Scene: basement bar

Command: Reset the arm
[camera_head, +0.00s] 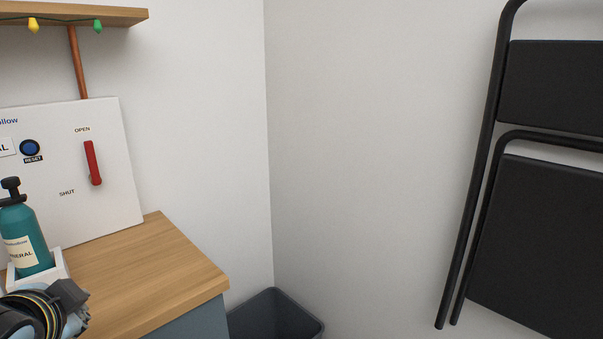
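My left gripper (72,298) shows only in part at the lower left corner, in front of the counter. Its fingertips are not clear, so I cannot tell whether it is open or shut. No object shows in it. My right gripper is not in view.
A white panel (112,150) with a blue reset button (30,148) and a red lever (93,163), upright by OPEN, stands behind the wooden counter (165,260). A teal bottle (22,238) stands in a white holder (60,265). A grey bin (275,318) and folded black chairs (540,220) are right.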

